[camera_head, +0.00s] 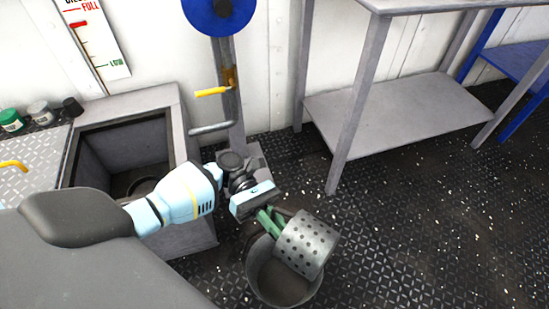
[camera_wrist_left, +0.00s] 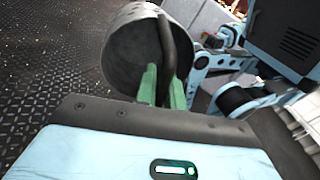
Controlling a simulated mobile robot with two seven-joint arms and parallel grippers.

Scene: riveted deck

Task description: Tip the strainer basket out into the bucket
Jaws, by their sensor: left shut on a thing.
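The strainer basket (camera_head: 306,246) is a grey metal cylinder with round holes. It is tilted well over on its side above the bucket (camera_head: 285,290), a grey round pail on the deck. My left gripper (camera_head: 270,222), with green fingers, is shut on the basket's handle at the bucket's upper edge. In the left wrist view the dark bar handle (camera_wrist_left: 167,42) sits between the fingers (camera_wrist_left: 164,88), with the basket (camera_wrist_left: 125,50) behind it. The bucket's inside is partly hidden by the basket, and I cannot make out any contents. My right gripper is not in view.
An open square pit (camera_head: 180,120) with a raised frame lies left of the bucket. A post with a yellow handle (camera_head: 211,92) and blue wheel (camera_head: 219,12) stands behind. A grey shelved table (camera_head: 395,112) stands at the back right. Speckled deck (camera_head: 430,230) on the right is clear.

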